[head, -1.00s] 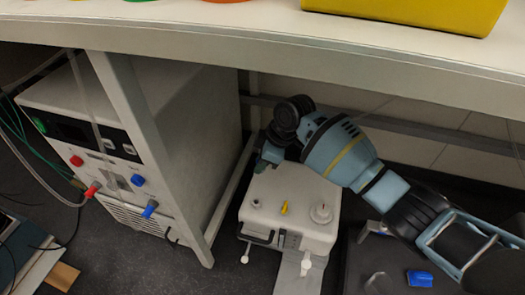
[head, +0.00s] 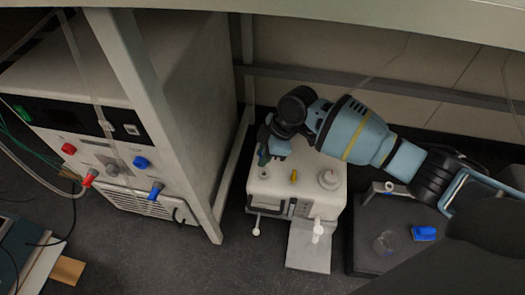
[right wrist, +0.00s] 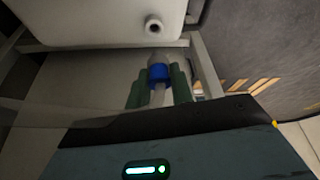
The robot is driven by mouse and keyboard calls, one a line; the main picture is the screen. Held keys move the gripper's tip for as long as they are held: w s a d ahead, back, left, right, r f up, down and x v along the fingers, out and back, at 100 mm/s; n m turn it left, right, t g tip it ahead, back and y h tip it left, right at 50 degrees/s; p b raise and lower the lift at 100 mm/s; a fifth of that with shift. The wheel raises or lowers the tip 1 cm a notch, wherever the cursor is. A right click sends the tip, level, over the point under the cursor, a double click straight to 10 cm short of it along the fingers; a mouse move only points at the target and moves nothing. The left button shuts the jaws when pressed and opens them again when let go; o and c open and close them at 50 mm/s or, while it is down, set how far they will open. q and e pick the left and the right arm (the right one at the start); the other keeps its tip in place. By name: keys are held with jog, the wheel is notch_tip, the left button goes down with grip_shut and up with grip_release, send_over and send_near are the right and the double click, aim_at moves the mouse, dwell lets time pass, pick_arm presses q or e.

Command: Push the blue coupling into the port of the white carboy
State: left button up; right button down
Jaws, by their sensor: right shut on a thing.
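The white carboy (head: 312,205) stands on the floor beneath the bench in the head view. A small round port (head: 264,172) is on its top at the left. My right gripper (head: 262,158) is just above and behind that port. In the right wrist view, the green fingers of the right gripper (right wrist: 158,82) are shut on the blue coupling (right wrist: 158,72). Its pale front end points toward a white round port with a dark opening (right wrist: 154,25). A gap shows between them. In the head view the coupling is hidden. My left gripper is not in view.
A large white cabinet (head: 160,110) with red and blue fittings (head: 142,162) stands left, behind a bench leg (head: 150,120). A dark platform (head: 365,262) at right holds another blue piece (head: 424,233). The carboy top also has a yellow part (head: 294,176) and a white cap (head: 328,179).

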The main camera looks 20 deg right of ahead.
aim_at(260, 174)
jog(key=shift+f, duration=0.1)
jog(key=shift+f+b, duration=0.75)
jog(key=shift+f, duration=0.1)
jog(key=shift+f+b, duration=1.2)
jog(key=shift+f, duration=0.15)
jog(key=shift+r, duration=0.15)
jog(key=shift+p, duration=0.7)
jog(key=shift+f, duration=0.6)
jog(key=shift+f+b, duration=0.4)
jog(key=shift+f, duration=0.2)
dwell(0.7)
